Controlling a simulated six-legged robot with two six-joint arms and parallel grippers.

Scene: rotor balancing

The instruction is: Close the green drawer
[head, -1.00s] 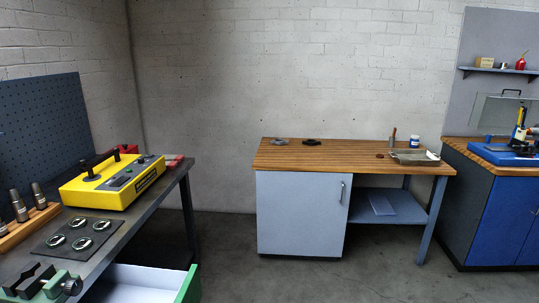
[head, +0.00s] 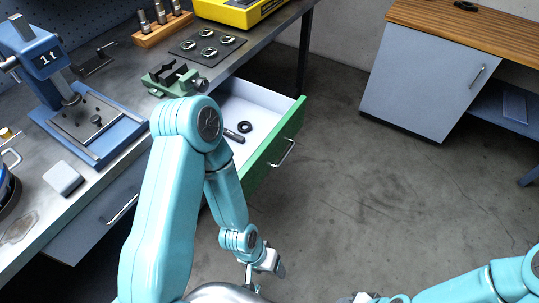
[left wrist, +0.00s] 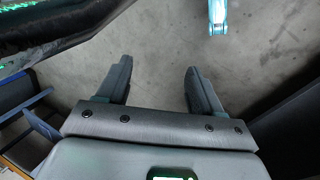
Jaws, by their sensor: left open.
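The green drawer (head: 276,148) stands pulled out from under the dark workbench, with a green front, a silver bar handle (head: 283,153) and a white inside. A black ring (head: 245,127) and a small dark cylinder (head: 234,136) lie in it. My left arm passes in front of the drawer's near side and hides part of it. My left gripper (head: 265,277) is low in front of the drawer, apart from its handle. In the left wrist view its two fingers (left wrist: 158,78) are apart with only floor between them. My right gripper (head: 365,298) is at the bottom edge, mostly cut off.
The bench (head: 112,175) carries a blue press (head: 45,60), a green fixture (head: 178,80), a mat with several rings (head: 188,45) and a yellow device (head: 238,12). A grey drawer (head: 95,222) is left of the green one. A cabinet (head: 420,85) stands at right. The floor between is clear.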

